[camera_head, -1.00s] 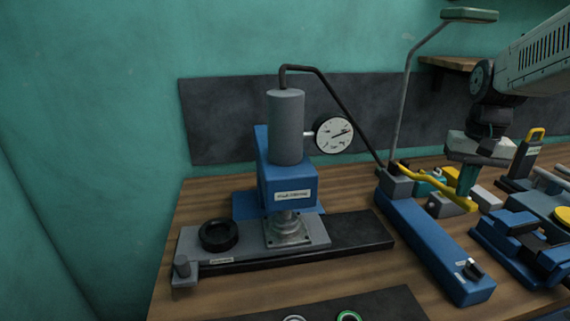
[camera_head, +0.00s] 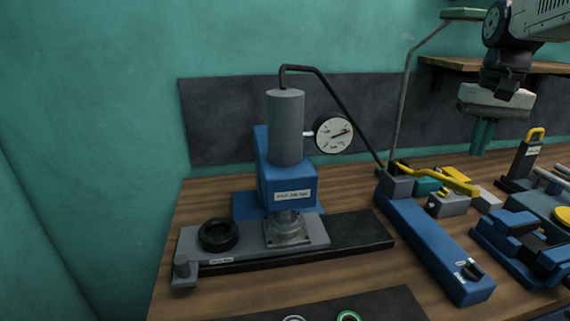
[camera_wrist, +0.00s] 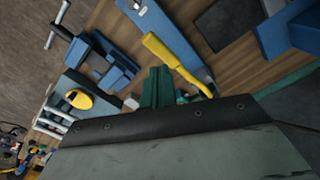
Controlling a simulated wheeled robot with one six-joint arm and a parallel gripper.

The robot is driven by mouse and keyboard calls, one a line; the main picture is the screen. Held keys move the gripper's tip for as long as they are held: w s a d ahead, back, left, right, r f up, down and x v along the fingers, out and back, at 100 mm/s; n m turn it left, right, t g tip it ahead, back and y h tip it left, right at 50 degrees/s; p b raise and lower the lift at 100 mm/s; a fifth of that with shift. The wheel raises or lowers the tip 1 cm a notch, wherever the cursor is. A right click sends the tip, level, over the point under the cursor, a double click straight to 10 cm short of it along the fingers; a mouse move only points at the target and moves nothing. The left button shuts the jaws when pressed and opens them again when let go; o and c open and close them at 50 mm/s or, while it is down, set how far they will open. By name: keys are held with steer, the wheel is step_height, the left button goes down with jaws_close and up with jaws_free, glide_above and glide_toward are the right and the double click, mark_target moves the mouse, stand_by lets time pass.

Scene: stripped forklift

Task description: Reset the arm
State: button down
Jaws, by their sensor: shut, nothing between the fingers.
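My gripper (camera_head: 483,138) is at the upper right of the head view. Its green fingers point down and are shut with nothing between them. It hangs in the air above the right part of the wooden bench, clear of the items below. In the wrist view the green fingers (camera_wrist: 158,88) show at the centre, over the bench. Below my gripper in the head view are a yellow-handled tool (camera_head: 440,177) and a small grey block (camera_head: 448,204).
A blue press with a grey cylinder (camera_head: 286,128) and a dial gauge (camera_head: 334,134) stands on the bench. A long blue pump (camera_head: 430,240) lies right of it. A blue vise (camera_head: 520,245) is at the right. A shelf (camera_head: 460,65) and a lamp (camera_head: 468,14) are close to my arm.

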steer(key=shift+f, duration=0.15)
steer(key=s+a+f+n, duration=0.2)
steer(key=s+a+f, duration=0.2)
steer(key=s, duration=0.8)
steer(key=s+a+f+n+t, duration=0.1)
steer(key=s+a+f, duration=0.4)
steer(key=s, duration=0.6)
steer(key=shift+s+a+f+n, duration=0.15)
steer(key=shift+s+a+n, duration=0.25)
steer(key=shift+a, duration=0.25)
